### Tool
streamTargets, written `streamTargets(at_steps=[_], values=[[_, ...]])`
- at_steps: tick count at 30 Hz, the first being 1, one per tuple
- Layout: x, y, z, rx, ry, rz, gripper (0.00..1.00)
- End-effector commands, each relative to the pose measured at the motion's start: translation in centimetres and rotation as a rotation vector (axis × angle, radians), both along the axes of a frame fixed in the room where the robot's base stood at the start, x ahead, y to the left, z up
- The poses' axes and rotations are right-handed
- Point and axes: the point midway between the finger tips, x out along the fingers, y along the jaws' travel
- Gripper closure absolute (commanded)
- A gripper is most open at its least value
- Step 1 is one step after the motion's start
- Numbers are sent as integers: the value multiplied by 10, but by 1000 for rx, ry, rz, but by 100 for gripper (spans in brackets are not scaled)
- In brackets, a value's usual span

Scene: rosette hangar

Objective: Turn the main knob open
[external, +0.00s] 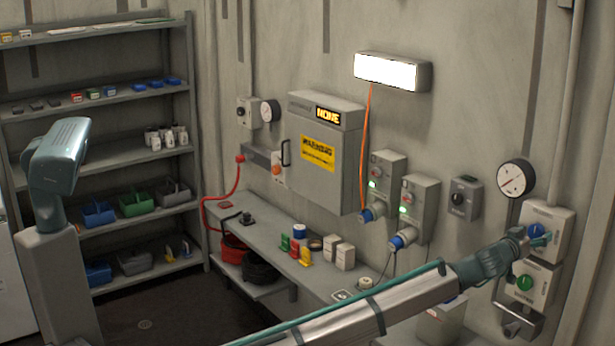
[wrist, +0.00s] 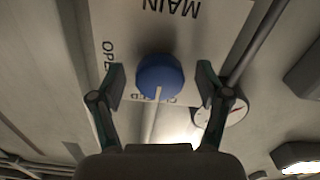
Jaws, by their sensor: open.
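The main knob (wrist: 160,76) is round and blue, on a pale plate (wrist: 220,22) lettered MAIN, which reads upside down in the wrist view. Its white pointer line aims down at partly hidden lettering that seems to read CLOSED. Lettering beginning OPE is on the left. My gripper (wrist: 161,84) is open, one finger on each side of the knob, with gaps visible on both sides. In the external view the knob (external: 535,230) sits on the upper right wall box, with my gripper (external: 537,240) in front of it. I cannot tell how deep the fingers reach.
A box with a green knob (external: 524,283) is just below. A round gauge (external: 516,178) hangs above left; a small switch box (external: 465,198) is further left. A conduit (external: 572,110) runs right of the boxes. The bench (external: 262,222) holds several small items.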

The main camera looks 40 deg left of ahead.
Motion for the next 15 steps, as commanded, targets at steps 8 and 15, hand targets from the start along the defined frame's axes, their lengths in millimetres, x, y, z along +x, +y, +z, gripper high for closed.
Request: streamTargets(at_steps=[8, 15], values=[[3, -1, -1, 0, 0, 0, 24], [3, -1, -1, 0, 0, 0, 52]])
